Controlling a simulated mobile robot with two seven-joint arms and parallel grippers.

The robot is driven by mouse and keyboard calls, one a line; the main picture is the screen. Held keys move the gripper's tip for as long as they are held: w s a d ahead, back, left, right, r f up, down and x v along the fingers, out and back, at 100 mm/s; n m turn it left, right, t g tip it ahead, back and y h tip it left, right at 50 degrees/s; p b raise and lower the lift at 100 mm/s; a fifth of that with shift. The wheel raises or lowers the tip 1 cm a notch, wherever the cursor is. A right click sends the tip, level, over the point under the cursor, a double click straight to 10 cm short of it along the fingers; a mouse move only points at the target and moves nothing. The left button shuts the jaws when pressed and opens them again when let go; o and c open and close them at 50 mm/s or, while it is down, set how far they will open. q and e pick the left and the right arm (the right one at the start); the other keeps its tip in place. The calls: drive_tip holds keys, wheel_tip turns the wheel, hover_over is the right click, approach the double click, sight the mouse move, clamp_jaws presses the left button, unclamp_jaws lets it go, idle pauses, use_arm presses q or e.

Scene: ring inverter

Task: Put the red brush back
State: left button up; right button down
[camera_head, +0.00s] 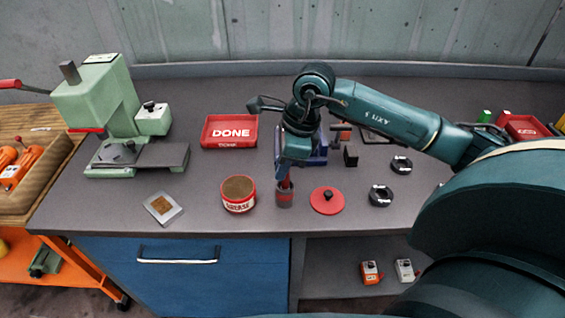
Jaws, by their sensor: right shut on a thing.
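The red brush (285,184) is upright, its lower part inside a small dark cup (285,198) near the front edge of the bench. My right gripper (287,176) points down over the cup and is shut on the brush's upper part, which it mostly hides. An open red grease tin (238,207) with brown grease stands just left of the cup. Its red lid (327,200) with a black knob lies just to the right. My left gripper is not in view.
A red DONE tray (230,144) and a blue bin (318,158), partly hidden by my arm, stand behind. A green press (108,120) stands at the left. Black rings (380,196) lie at the right. The bench's front edge is close to the cup.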

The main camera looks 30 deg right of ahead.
drive_tip(key=shift+f+b, duration=0.25)
drive_tip(key=shift+b, duration=0.05)
drive_tip(key=c, duration=1.5)
unclamp_jaws()
drive_tip(key=shift+r, duration=0.15)
drive_tip(key=v, duration=1.2)
drive_tip(key=shift+r+b, duration=0.2)
drive_tip(key=shift+b, duration=0.2)
drive_tip(key=shift+a, duration=0.1)
